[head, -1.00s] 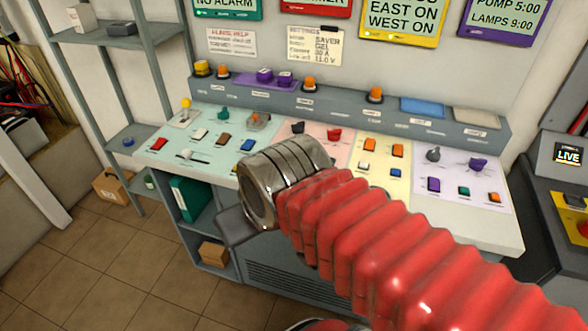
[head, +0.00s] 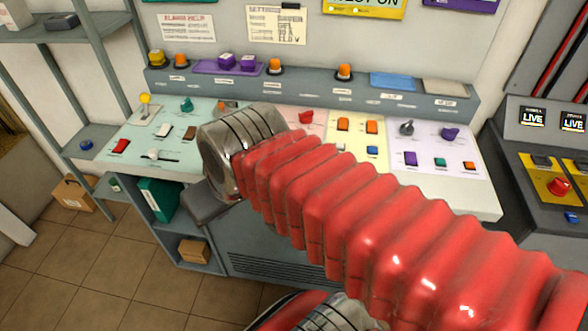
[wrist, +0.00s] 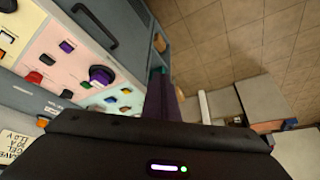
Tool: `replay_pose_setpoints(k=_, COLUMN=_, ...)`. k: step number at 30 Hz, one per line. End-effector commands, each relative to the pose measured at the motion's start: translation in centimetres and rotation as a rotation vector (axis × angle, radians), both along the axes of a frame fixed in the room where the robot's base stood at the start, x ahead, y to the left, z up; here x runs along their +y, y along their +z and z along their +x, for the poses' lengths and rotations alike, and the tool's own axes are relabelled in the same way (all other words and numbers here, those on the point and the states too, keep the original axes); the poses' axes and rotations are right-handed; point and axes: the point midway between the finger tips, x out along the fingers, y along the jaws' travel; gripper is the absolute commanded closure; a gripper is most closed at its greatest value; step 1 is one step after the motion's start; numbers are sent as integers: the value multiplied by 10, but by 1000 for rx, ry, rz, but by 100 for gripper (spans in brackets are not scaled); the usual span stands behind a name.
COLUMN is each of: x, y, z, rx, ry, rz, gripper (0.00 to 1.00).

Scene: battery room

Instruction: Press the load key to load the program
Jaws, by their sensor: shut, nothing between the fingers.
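The control console (head: 115,162) bears colour-backed panels with several keys and knobs. Its labels are too small to read, so I cannot tell which is the load key. Orange keys (head: 343,124) stand on the cream panel, and a purple key (head: 410,159) and a teal key (head: 440,162) on the lilac panel. My gripper (wrist: 160,90) is shut and empty in the wrist view, with the console panels to its left. In the head view my red arm hides it, along with part of the console's middle. I see no contact with any key.
A raised ledge (head: 300,85) with orange buttons runs behind the panels. A grey shelf unit (head: 85,30) stands at the left. A yellow-and-grey cabinet (head: 535,175) with a red knob (head: 559,187) stands at the right. Tiled floor (head: 90,255) is open at lower left.

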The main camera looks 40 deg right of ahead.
Motion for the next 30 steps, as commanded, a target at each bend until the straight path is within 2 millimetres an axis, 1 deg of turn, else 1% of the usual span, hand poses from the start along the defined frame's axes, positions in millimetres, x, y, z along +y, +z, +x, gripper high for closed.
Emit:
replay_pose_setpoints(k=4, x=-10, y=-6, z=10, rx=36, ry=-33, rz=48, gripper=100)
replay_pose_setpoints(k=8, x=-24, y=-11, z=23, rx=58, ry=-63, rz=106, gripper=100)
replay_pose_setpoints(k=14, x=-52, y=-17, z=43, rx=62, ry=-109, rz=202, gripper=100)
replay_pose_setpoints(k=17, x=-69, y=-20, z=53, rx=51, ry=-137, rz=249, gripper=100)
replay_pose_setpoints(k=23, x=-113, y=-25, z=71, rx=1, ry=-198, rz=336, gripper=100)
replay_pose_setpoints(k=26, x=-139, y=-27, z=79, rx=-36, ry=-234, rz=376, gripper=100)
replay_pose_setpoints(k=29, x=-167, y=-30, z=84, rx=-79, ry=-272, rz=410, gripper=100)
replay_pose_setpoints(k=30, x=-180, y=-30, z=85, rx=-99, ry=-288, rz=421, gripper=100)
